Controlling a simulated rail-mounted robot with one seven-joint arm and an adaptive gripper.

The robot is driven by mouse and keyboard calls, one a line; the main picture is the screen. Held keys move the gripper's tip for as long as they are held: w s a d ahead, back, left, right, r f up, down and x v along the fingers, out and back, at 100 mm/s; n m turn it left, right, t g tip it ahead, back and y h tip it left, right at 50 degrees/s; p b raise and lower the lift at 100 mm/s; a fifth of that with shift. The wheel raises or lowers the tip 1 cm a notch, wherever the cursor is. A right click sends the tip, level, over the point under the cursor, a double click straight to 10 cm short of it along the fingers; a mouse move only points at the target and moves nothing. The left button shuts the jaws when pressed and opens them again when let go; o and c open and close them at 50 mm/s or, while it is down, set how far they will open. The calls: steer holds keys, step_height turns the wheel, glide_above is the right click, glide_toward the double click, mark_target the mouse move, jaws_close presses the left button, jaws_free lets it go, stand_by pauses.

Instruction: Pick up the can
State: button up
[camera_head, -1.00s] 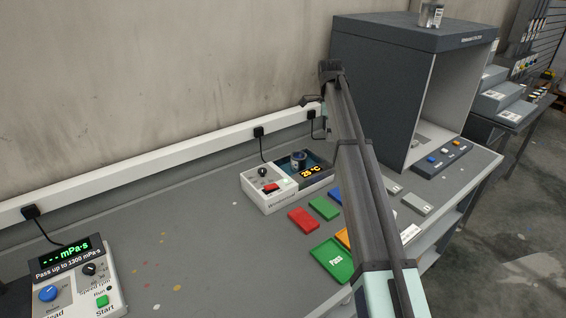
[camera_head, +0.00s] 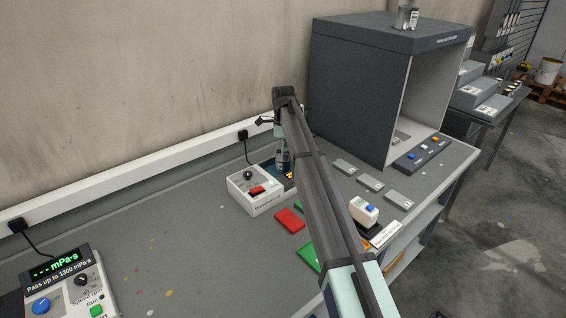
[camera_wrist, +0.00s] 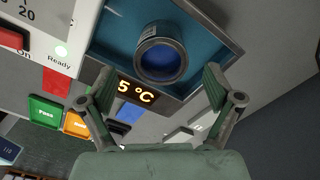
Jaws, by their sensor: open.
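The can (camera_wrist: 162,60), a small round grey can with blue paint inside, stands in the teal well of the warming bath (camera_wrist: 115,25). My gripper (camera_wrist: 160,79) is open and empty, its two fingers spread at either side of the can's near edge in the wrist view. I cannot tell how far above the can they are. In the head view my gripper (camera_head: 283,158) hangs over the bath (camera_head: 262,202) and hides most or all of the can. The bath's display reads about 25 °C, partly hidden.
A second can-like container (camera_head: 407,17) stands on the dark booth (camera_head: 355,85). A viscosity meter (camera_head: 65,285) is at left.

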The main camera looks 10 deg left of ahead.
mark_target(283, 163)
steer(key=shift+a+f+p, duration=0.1)
steer(key=shift+f+p, duration=1.15)
steer(key=shift+f, duration=1.75)
steer(key=c, duration=1.5)
steer(key=shift+o, duration=0.2)
steer(key=shift+w+r, duration=0.1)
steer(key=shift+r, duration=0.05)
